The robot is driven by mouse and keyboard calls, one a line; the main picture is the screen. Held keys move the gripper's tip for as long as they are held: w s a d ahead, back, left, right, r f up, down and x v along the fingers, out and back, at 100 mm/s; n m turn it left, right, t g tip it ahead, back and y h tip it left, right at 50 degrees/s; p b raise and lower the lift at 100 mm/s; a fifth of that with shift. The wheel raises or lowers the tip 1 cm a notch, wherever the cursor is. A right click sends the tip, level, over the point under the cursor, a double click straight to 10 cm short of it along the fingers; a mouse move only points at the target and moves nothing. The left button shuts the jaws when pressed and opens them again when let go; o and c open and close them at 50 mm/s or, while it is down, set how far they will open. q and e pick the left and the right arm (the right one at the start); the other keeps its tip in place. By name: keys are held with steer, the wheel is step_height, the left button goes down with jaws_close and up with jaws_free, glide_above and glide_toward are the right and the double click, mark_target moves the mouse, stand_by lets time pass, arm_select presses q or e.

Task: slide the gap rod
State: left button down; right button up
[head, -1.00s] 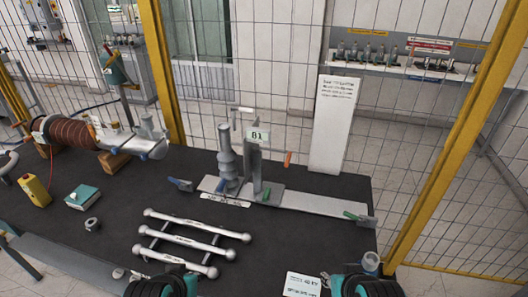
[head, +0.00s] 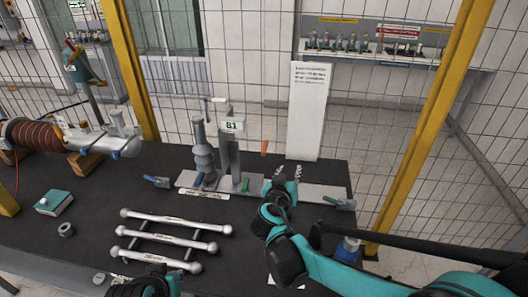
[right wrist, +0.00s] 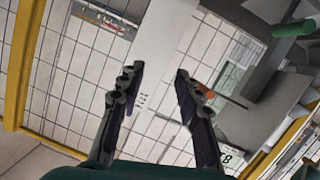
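I cannot tell for sure which part is the gap rod. A grey stand with a B1 label (head: 232,125) rises from a flat metal base (head: 325,194), beside a ribbed grey post (head: 202,155). A thin pale bar (head: 214,99) tops it, and a small orange piece (head: 264,147) shows to its right. My right gripper (head: 288,172) is open and empty, over the base to the right of the stand. In the right wrist view its spread fingers (right wrist: 155,85) hold nothing; the orange piece (right wrist: 228,98) is beyond the right finger. My left gripper (head: 145,284) is partly seen at the bottom edge, fingers unclear.
Three pale rods on a rack (head: 168,240) lie on the dark table. A teal box (head: 53,202) and a ring (head: 66,229) lie left. A white panel (head: 308,110) stands behind the base, before the mesh fence. A blue clamp (head: 157,181) is at the base's left end.

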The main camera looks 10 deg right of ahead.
mark_target(263, 154)
steer(key=w+a+t, duration=0.1)
steer(key=a, duration=0.1)
steer(key=w+a+t, duration=0.1)
steer(key=w+a, duration=0.1)
steer(key=a, duration=0.1)
steer(key=w+a+t+y, duration=0.1)
steer(key=w+a, duration=0.1)
steer(key=a, duration=0.1)
steer(key=shift+a+f+n, duration=0.15)
steer(key=shift+n, duration=0.25)
steer(key=shift+w, duration=0.25)
steer(key=b+x, duration=0.2)
steer(key=x, duration=0.5)
steer(key=shift+w, duration=0.15)
steer(key=shift+c, duration=0.2)
jaws_close()
